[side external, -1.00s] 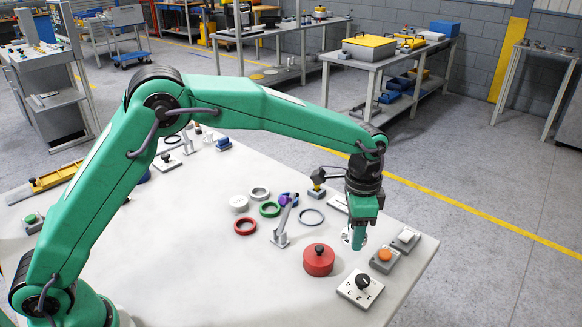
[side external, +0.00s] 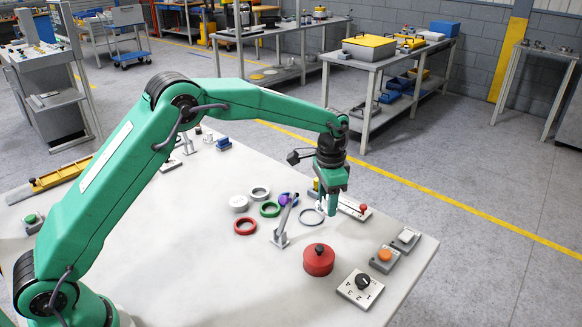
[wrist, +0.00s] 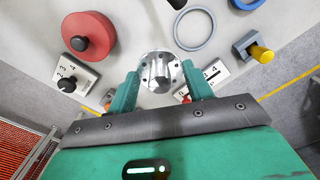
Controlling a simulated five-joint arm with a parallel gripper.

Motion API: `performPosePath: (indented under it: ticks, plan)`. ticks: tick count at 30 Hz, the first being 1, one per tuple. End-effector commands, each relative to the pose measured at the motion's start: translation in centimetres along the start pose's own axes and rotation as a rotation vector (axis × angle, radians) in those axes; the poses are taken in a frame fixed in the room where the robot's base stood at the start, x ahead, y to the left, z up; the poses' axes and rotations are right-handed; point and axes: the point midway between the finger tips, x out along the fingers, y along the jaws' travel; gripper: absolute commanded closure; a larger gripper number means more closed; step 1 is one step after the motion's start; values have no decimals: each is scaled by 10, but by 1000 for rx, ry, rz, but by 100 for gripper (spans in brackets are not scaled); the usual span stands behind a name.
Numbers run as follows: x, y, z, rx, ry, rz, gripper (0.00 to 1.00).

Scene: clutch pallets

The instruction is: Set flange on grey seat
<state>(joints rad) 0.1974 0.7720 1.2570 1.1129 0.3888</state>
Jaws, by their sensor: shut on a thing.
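The flange (wrist: 160,72) is a round silver metal piece. My gripper (wrist: 160,84) is shut on it, with one green finger on each side. In the side view my gripper (side external: 331,205) points down over the table's right part, and the flange is mostly hidden by the fingers. A thin grey ring (side external: 311,217) lies flat just left of my gripper; it also shows beyond the flange in the wrist view (wrist: 194,28). A thicker grey ring (side external: 260,192) lies farther left. I cannot tell which is the grey seat.
A red cylinder (side external: 319,261), a dial box (side external: 360,288) and an orange button (side external: 385,255) stand in front. A red-knobbed slider (side external: 362,209) is close right of my gripper.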

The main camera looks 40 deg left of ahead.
Motion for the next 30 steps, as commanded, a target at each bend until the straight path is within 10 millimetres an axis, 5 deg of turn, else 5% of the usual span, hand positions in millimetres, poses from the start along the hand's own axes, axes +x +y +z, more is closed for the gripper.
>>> performPosePath:
  ticks: [3,9,30]
  plan:
    - [6,-32,8,-62,1,0,81]
    - [12,-59,16,-117,1,0,81]
    - [30,-64,18,-126,-1,0,81]
